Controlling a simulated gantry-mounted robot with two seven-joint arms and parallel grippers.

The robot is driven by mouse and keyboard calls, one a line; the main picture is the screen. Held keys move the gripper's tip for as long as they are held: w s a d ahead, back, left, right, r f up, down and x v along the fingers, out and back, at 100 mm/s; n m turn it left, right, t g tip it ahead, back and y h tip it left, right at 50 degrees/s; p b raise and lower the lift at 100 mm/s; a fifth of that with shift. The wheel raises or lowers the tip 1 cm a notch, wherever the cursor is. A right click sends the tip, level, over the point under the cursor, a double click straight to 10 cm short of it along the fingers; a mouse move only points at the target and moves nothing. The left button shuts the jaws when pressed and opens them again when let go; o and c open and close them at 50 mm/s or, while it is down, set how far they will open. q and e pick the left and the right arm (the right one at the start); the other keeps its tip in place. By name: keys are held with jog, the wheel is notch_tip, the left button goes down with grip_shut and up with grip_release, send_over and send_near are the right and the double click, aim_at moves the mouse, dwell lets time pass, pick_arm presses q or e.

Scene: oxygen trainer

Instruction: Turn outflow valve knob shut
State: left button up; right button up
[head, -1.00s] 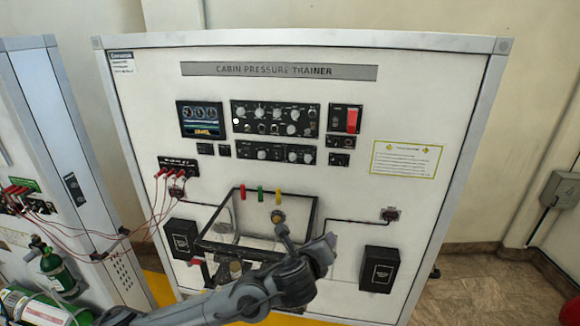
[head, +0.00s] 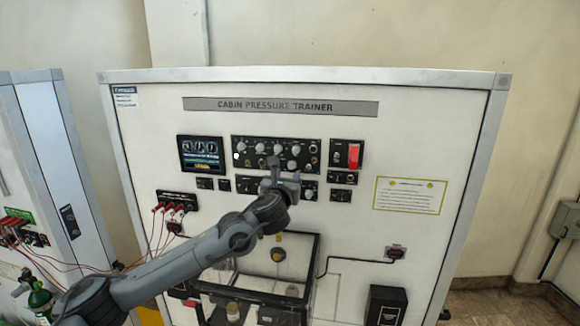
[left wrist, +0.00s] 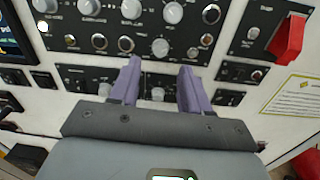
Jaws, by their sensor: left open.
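The cabin pressure trainer (head: 440,130) has an upper black knob panel (head: 275,152) and a lower one (head: 250,184), each with pale knobs. The labels are too small to tell which is the outflow valve knob. My left gripper (head: 277,168) is in front of the lower panel and hides part of it. In the left wrist view its two purple fingers (left wrist: 160,68) are open. A pale knob (left wrist: 157,93) of the lower panel shows in the gap between them, and another knob (left wrist: 104,90) is left of the fingers. I cannot tell if the fingers touch the panel. My right gripper is not in view.
A red switch cover (head: 354,156) is right of the upper panel. Below my arm is a black-framed clear box (head: 300,262) with coloured fittings. Red leads (head: 165,215) hang at the left.

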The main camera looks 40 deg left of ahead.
aim_at(291, 167)
pick_arm(q)
jog(key=shift+p+x, duration=1)
jog(key=shift+x, duration=1.85)
jog(key=shift+c, duration=0.3)
grip_shut()
